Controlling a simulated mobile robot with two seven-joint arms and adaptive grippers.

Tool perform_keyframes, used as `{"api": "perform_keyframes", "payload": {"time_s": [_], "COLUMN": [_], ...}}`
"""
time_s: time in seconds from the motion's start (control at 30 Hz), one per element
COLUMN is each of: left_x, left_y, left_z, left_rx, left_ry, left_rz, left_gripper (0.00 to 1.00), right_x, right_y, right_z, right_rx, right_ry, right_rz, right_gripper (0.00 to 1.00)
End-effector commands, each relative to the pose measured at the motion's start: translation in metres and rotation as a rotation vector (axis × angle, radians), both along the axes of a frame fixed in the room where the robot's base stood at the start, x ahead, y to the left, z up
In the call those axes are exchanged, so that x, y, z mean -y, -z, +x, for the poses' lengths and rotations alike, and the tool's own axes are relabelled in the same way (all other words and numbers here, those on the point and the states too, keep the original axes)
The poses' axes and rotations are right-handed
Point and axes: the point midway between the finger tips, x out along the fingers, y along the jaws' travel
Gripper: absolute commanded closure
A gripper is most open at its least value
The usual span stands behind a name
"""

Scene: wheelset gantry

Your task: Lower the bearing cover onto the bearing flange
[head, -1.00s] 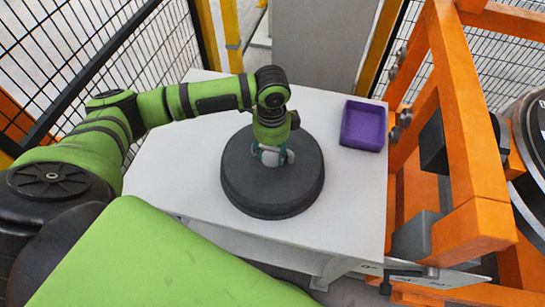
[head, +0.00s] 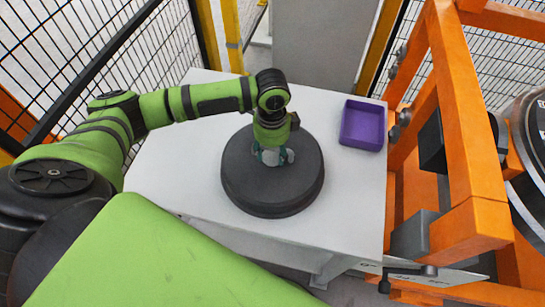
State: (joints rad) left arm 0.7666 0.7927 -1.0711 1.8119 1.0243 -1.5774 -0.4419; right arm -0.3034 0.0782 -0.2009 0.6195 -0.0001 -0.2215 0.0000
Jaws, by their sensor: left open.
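The bearing cover (head: 270,192) is a large dark grey round disc. It lies flat on the white table (head: 190,165). My left gripper (head: 273,158) is over the middle of the cover, pointing down, with its fingers open. A light grey part, maybe the cover's handle, shows between the fingers, and the gripper partly hides it. I cannot tell whether the fingers touch it. The bearing flange cannot be made out for sure; a dark round wheel part (head: 530,145) shows at the right edge behind the orange frame. My right gripper is not in view.
A purple open box (head: 362,126) stands on the table's back right. The orange gantry frame (head: 468,150) rises along the table's right side. Black mesh fencing (head: 75,60) with yellow posts stands behind and left. The table's left part is clear.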

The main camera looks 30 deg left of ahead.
Motion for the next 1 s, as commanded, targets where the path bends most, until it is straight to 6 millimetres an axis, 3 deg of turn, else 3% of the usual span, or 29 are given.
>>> {"api": "perform_keyframes", "payload": {"time_s": [0.13,0.17,0.27,0.3,0.67,0.87,1.0], "left_x": [0.0,0.0,0.0,0.0,0.0,0.0,0.001], "left_y": [0.0,0.0,0.0,0.0,0.0,-0.003,-0.025], "left_z": [0.0,0.0,0.0,0.0,0.001,0.001,0.002], "left_rx": [0.0,0.0,0.0,0.0,0.002,0.004,0.008], "left_ry": [0.0,0.0,0.0,0.0,0.0,-0.001,0.001], "left_rz": [0.0,0.0,0.0,0.0,0.0,-0.001,-0.002], "left_gripper": [0.49,0.53,0.93,1.0,1.0,1.0,1.0], "right_x": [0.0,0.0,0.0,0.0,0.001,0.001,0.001], "right_y": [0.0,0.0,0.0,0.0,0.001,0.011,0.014], "right_z": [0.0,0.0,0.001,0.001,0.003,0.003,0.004], "right_rx": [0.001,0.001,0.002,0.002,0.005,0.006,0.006], "right_ry": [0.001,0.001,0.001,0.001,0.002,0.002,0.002], "right_rz": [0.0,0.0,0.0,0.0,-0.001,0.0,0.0], "right_gripper": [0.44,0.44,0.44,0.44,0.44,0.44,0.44]}}
